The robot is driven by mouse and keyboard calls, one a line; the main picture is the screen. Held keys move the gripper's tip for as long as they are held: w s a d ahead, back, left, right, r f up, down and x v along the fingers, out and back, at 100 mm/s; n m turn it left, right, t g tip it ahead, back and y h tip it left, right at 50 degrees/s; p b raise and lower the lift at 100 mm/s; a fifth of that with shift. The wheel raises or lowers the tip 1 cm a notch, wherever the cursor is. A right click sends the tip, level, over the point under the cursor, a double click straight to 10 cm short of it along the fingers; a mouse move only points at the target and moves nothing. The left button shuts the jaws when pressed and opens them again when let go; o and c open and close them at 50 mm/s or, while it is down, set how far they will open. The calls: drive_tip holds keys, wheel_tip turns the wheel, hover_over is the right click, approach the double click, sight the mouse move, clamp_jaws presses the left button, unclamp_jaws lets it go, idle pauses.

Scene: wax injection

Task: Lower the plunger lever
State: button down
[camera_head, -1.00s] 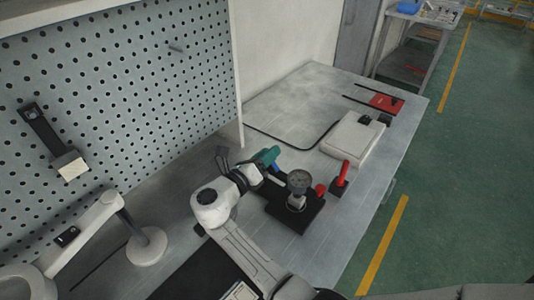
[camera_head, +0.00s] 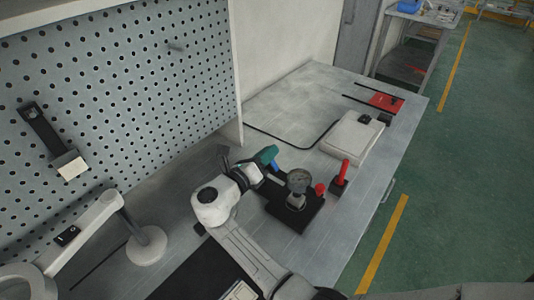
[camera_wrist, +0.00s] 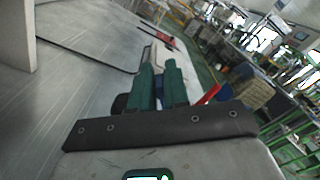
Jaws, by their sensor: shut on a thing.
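The wax injector has a black base (camera_head: 287,214) and a round gauge (camera_head: 299,179) on top, with a red knob (camera_head: 320,188) at its right. My gripper (camera_head: 272,160), with green fingers, is just behind and left of the gauge. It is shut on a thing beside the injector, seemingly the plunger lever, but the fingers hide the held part. A small blue piece shows by the fingertips; I cannot tell what it belongs to. In the wrist view the two green fingers (camera_wrist: 160,82) stand close together.
A red handle on a black block (camera_head: 342,173) stands right of the injector. A pale box (camera_head: 353,138) and a red item (camera_head: 385,102) lie farther back. A perforated board (camera_head: 120,95) rises at the left. The tabletop (camera_head: 295,105) behind my gripper is clear.

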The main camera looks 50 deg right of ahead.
drive_tip(key=shift+s+r+m+p, duration=0.2)
drive_tip(key=shift+s+m+p, duration=0.1)
drive_tip(key=shift+m, duration=0.3)
drive_tip(key=shift+s+r+m+p, duration=0.2)
drive_tip(key=shift+m+p, duration=0.1)
drive_tip(key=shift+m, duration=0.3)
drive_tip(key=m, duration=0.1)
drive_tip(key=s+m, duration=0.1)
drive_tip(key=m, duration=0.1)
drive_tip(key=shift+s+r+m+p, duration=0.2)
drive_tip(key=shift+s+m+p, duration=0.05)
drive_tip(key=shift+m+p, duration=0.1)
drive_tip(key=s+m, duration=0.1)
drive_tip(key=m, duration=0.2)
drive_tip(key=shift+s+f+m, duration=0.1)
drive_tip(key=shift+s+m, duration=0.15)
drive_tip(key=shift+s, duration=0.1)
drive_tip(key=shift+s+d+f+m+b, duration=0.1)
drive_tip(key=shift+s+m+b, duration=0.25)
drive_tip(key=shift+m, duration=0.35)
drive_tip(key=shift+s+a+f+m+b, duration=0.1)
drive_tip(key=shift+s+m+b, duration=0.15)
drive_tip(key=shift+m, duration=0.45)
drive_tip(key=shift+s+d+f+m+b, duration=0.1)
drive_tip(key=shift+s+m+b, duration=0.25)
drive_tip(key=shift+m, duration=0.35)
drive_tip(key=c, duration=1.2)
unclamp_jaws()
